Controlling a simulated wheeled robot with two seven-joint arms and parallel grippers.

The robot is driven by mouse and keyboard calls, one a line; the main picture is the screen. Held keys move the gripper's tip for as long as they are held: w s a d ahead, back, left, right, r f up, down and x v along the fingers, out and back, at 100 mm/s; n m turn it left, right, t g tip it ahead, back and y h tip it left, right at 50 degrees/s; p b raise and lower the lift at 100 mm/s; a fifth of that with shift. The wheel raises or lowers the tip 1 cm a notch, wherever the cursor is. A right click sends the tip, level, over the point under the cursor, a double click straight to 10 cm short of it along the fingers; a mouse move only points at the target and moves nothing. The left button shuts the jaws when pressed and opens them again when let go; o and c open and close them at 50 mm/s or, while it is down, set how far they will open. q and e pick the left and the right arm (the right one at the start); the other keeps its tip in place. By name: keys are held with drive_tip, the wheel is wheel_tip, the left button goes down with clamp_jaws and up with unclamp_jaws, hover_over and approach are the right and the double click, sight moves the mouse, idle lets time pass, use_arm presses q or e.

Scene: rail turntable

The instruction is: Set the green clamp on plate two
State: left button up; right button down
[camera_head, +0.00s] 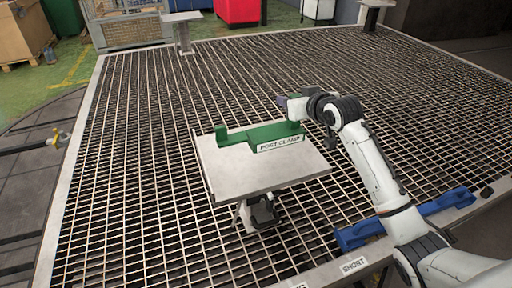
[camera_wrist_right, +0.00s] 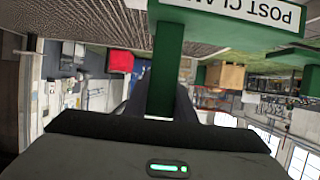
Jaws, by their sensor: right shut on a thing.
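The green clamp (camera_head: 247,134) is a long bar with upturned ends and a white "POST CLAMP" label. In the head view it lies over the far part of a grey plate (camera_head: 262,178); I cannot tell whether it touches. My right gripper (camera_head: 291,104) is at the clamp's right end, above the plate's far right corner. In the right wrist view its two dark fingers are shut on one green upright of the clamp (camera_wrist_right: 168,62). No number shows on the plate. My left gripper is not in view.
A blue bar-shaped part (camera_head: 358,233) lies on the front edge of the grating deck (camera_head: 135,190), partly behind my right arm. Two smaller plates on posts stand at the back left (camera_head: 182,17) and back right (camera_head: 377,3). The grating around the near plate is mostly clear.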

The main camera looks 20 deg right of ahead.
sight(297, 129)
wheel_tip(297, 129, down, 9)
drive_tip(key=b, duration=0.1)
drive_tip(key=shift+w+d, duration=0.3)
idle(0.4)
drive_tip(key=c, duration=1.5)
unclamp_jaws()
drive_tip(key=shift+f, duration=0.15)
drive_tip(key=shift+s, duration=0.15)
drive_tip(key=p+v, duration=0.1)
drive_tip(key=v, duration=1)
drive_tip(key=shift+s, duration=0.25)
drive_tip(key=s+a+f+n+g+y, duration=0.1)
drive_tip(key=s+a+f, duration=0.5)
drive_tip(key=f, duration=0.3)
drive_tip(key=s+a+f+n+g+y, duration=0.1)
drive_tip(key=s+a+f+g, duration=0.1)
drive_tip(key=s+a+f, duration=0.45)
drive_tip(key=shift+n+g+y, duration=0.4)
drive_tip(key=shift+g+y, duration=0.3)
drive_tip(key=shift+g, duration=0.2)
drive_tip(key=s+a+f, duration=0.3)
drive_tip(key=s, duration=0.1)
drive_tip(key=s+a+f, duration=0.3)
drive_tip(key=s+f, duration=0.1)
drive_tip(key=s, duration=0.1)
drive_tip(key=s+a+f, duration=0.3)
drive_tip(key=s, duration=0.2)
drive_tip(key=shift+s+f, duration=0.25)
drive_tip(key=shift+f, duration=0.05)
